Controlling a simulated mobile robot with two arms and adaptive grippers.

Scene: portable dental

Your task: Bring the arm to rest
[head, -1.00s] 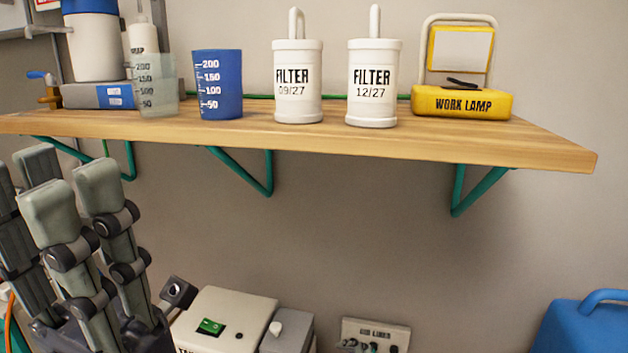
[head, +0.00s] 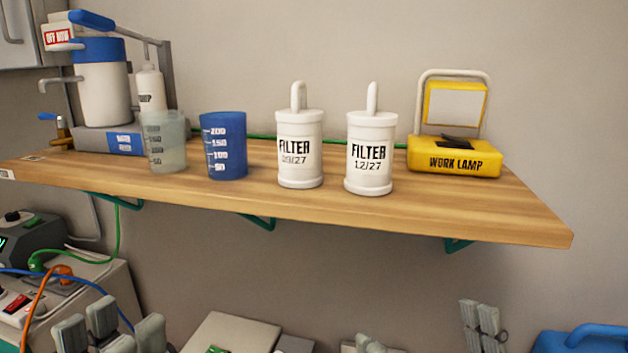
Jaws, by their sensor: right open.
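My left gripper (head: 112,327) is low at the left, below the shelf, with its grey fingertips pointing up. They stand apart, with nothing visible between them. My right gripper (head: 424,330) is at the bottom edge, right of the middle. Its fingers are spread wide and empty. Both grippers are clear of the objects on the shelf. The palms and most of both arms are out of the picture.
The wooden shelf (head: 430,218) carries a clear cup (head: 168,150), a blue cup (head: 224,150), two white filters (head: 300,165) (head: 369,170) and a yellow work lamp (head: 455,160). Orange and blue cables (head: 50,282) run near my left gripper. A blue container (head: 580,340) stands lower right.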

